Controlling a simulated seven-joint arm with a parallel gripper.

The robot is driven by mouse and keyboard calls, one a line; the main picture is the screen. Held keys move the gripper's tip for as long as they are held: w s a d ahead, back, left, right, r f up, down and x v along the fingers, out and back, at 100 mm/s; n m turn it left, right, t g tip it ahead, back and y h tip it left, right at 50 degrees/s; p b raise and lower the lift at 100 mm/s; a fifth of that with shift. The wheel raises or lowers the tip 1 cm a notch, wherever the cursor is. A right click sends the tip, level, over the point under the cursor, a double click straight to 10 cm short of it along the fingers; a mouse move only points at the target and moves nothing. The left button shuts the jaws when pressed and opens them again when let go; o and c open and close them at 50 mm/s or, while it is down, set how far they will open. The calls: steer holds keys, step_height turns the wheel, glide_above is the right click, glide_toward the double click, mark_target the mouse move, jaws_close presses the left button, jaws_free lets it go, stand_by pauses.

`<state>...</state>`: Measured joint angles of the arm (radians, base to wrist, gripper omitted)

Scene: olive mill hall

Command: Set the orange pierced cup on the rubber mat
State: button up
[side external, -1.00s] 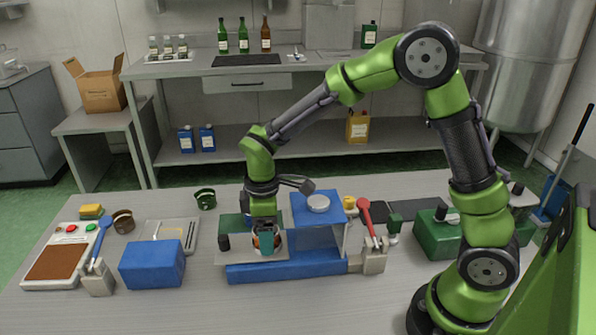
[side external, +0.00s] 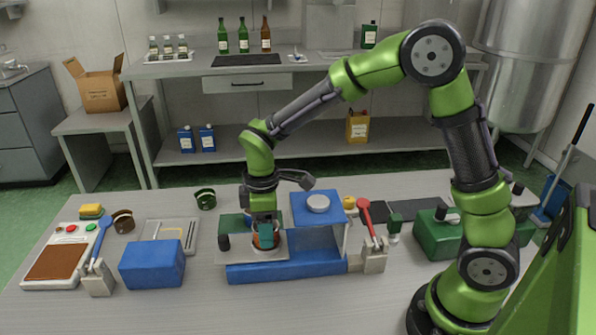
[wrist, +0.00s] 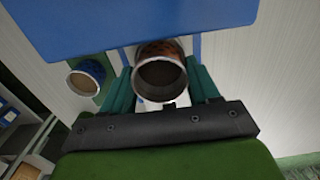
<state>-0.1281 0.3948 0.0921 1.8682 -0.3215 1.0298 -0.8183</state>
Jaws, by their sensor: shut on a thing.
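The orange pierced cup (side external: 266,240) is between the teal fingers of my gripper (side external: 264,235), over the pale plate of the blue-based stand. In the wrist view the cup (wrist: 160,76) shows its round open mouth, with a finger on each side; my gripper (wrist: 163,88) is shut on it. The fingers hide part of its side in the side view. I cannot tell whether its bottom touches the plate. A dark flat mat (side external: 408,209), likely the rubber mat, lies on the table right of the stand, partly hidden.
The blue stand (side external: 285,271) has a raised blue top (side external: 304,206) just right of my gripper. A red-handled tool in a block (side external: 374,258) and a green box (side external: 447,238) stand farther right. A blue box (side external: 152,263) is at left.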

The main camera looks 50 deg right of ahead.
steer(key=shift+r, duration=2.75)
step_height(320, 180, up, 5)
steer(key=s+d+m, duration=0.1)
steer(key=d+m, duration=0.1)
steer(key=d, duration=1.2)
steer(key=s+d+m, duration=0.2)
steer(key=s+d, duration=0.3)
steer(key=d, duration=0.4)
steer(key=s+d+m, duration=0.2)
steer(key=s+d, duration=0.4)
steer(key=d, duration=0.2)
steer(key=shift+w+f, duration=0.2)
steer(key=shift+f, duration=3.9)
steer(key=shift+w+f, duration=0.2)
steer(key=shift+f, duration=3.85)
steer(key=shift+f, duration=0.1)
